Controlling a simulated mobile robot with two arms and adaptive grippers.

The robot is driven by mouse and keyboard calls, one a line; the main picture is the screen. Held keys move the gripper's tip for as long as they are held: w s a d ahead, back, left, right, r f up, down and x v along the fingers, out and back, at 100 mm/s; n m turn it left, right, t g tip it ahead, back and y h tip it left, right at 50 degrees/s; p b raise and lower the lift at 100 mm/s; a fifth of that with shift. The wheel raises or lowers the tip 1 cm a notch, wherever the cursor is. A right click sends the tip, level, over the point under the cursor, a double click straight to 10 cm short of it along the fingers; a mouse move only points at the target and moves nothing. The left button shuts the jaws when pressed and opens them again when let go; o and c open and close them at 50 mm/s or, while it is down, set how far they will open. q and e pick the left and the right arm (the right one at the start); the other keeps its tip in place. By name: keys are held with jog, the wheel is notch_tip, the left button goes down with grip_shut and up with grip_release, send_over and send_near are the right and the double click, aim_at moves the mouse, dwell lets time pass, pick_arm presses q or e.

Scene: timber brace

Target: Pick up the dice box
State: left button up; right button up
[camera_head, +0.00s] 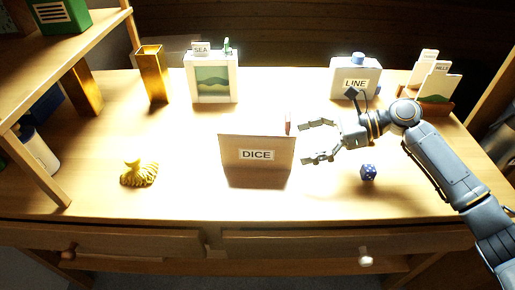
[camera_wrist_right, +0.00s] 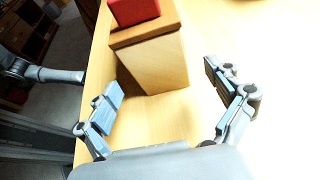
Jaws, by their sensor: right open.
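The dice box (camera_head: 257,155) is a light wooden box with a white DICE label on its front. It stands upright on the desk, left of the middle of my right gripper (camera_head: 306,142). That gripper is open and empty, its fingers pointing left at the box's right end, with a small gap between. In the right wrist view the box (camera_wrist_right: 155,65) shows beyond and between the spread fingers (camera_wrist_right: 161,88), nearer the top edge. A red piece (camera_wrist_right: 133,10) shows on top of it.
A blue die (camera_head: 368,172) lies below my right forearm. A yellow figure (camera_head: 139,174) stands at the left. A SEA picture box (camera_head: 212,80), a gold vase (camera_head: 153,75), a LINE box (camera_head: 353,80) and a card holder (camera_head: 434,92) stand behind. The desktop around the dice box is clear.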

aim_at(288, 116)
jog(key=b+x, duration=0.1)
jog(key=x, duration=0.4)
jog(key=shift+f, duration=0.25)
pick_arm(q)
jog(key=r, duration=0.1)
jog(key=w+r, duration=0.1)
jog(key=r, duration=0.1)
jog(key=shift+w, duration=0.25)
pick_arm(e)
jog(key=shift+c, duration=0.5)
jog(key=c, duration=1.4)
jog(key=shift+o, duration=0.2)
jog(key=shift+r, duration=0.15)
jog(key=shift+r, duration=0.25)
notch_tip(288, 116, up, 9)
jog(key=shift+r+p, duration=0.15)
jog(key=shift+p, duration=1.05)
pick_arm(q)
jog(key=s+f, duration=0.4)
jog(key=f, duration=0.2)
jog(key=shift+a+f, duration=0.2)
jog(key=shift+f, duration=0.15)
